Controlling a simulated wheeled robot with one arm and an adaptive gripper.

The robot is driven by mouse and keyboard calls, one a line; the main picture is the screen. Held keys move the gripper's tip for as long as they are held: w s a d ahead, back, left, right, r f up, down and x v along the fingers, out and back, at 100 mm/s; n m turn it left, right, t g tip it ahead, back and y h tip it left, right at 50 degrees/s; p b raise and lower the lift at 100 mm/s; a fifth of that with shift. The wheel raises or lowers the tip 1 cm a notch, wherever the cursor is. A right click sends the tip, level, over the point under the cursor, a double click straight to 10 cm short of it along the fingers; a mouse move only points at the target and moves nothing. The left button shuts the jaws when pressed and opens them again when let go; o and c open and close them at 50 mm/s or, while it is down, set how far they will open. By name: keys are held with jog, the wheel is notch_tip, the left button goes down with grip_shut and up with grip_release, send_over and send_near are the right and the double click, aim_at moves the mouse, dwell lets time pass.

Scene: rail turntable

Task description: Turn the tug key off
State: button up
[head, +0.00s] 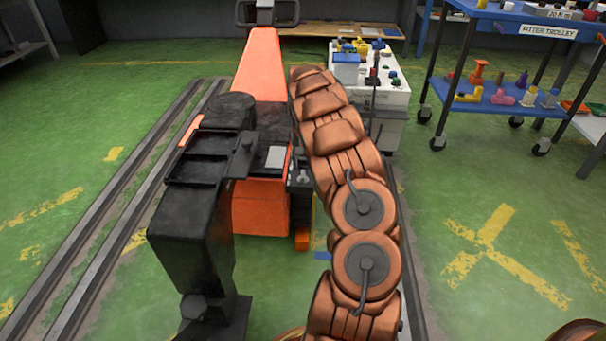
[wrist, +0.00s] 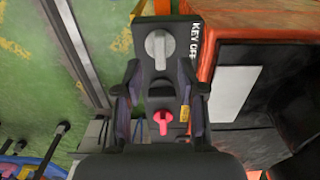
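The orange tug (head: 262,75) stands on the rails in the head view. In the wrist view, its dark key panel (wrist: 180,22) bears a round grey key knob (wrist: 158,46), its raised grip running up and down in the picture. White lettering "KEY OFF" (wrist: 195,40) is printed beside it. A red knob (wrist: 162,123) sits lower, between the finger bases. My gripper (wrist: 160,85) is open, with its fingers apart to left and right. In the head view my gripper is hidden by my arm.
A white cabinet (head: 388,92) with coloured parts on top stands right of the tug, close behind my arm. A blue fitter trolley (head: 500,22) is at the upper right. The green floor (head: 500,220) at right is clear. A rail (head: 120,190) runs along the left.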

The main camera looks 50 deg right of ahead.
aim_at(303, 173)
jog(key=shift+f+b, duration=0.5)
jog(key=shift+f, duration=1.8)
grip_shut()
